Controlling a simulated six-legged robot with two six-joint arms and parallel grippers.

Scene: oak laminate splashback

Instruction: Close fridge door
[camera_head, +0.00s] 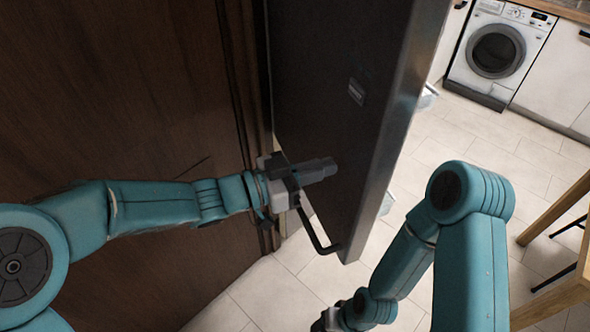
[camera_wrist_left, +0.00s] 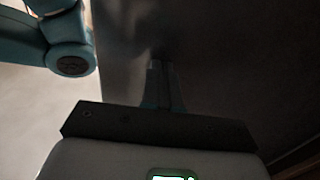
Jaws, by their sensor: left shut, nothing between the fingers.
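The dark grey fridge door (camera_head: 335,75) stands open, its flat outer face toward my left arm and its lighter edge to the right. A thin dark bar handle (camera_head: 319,238) sits low on that face, partly hidden behind my left wrist. My left gripper (camera_head: 334,167) is shut and empty, its tips at or very near the door face; contact is unclear. In the left wrist view, the closed fingers (camera_wrist_left: 160,85) point at the dark door surface (camera_wrist_left: 220,55). My right gripper (camera_head: 328,320) is low in the head view, mostly cut off and apart from the door.
A dark wooden panel (camera_head: 110,90) fills the left side. Pale shelf parts (camera_head: 427,98) show past the door's edge. A washing machine (camera_head: 497,50) stands at the back right, and a wooden table (camera_head: 560,215) at the right. Tiled floor (camera_head: 465,125) between is clear.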

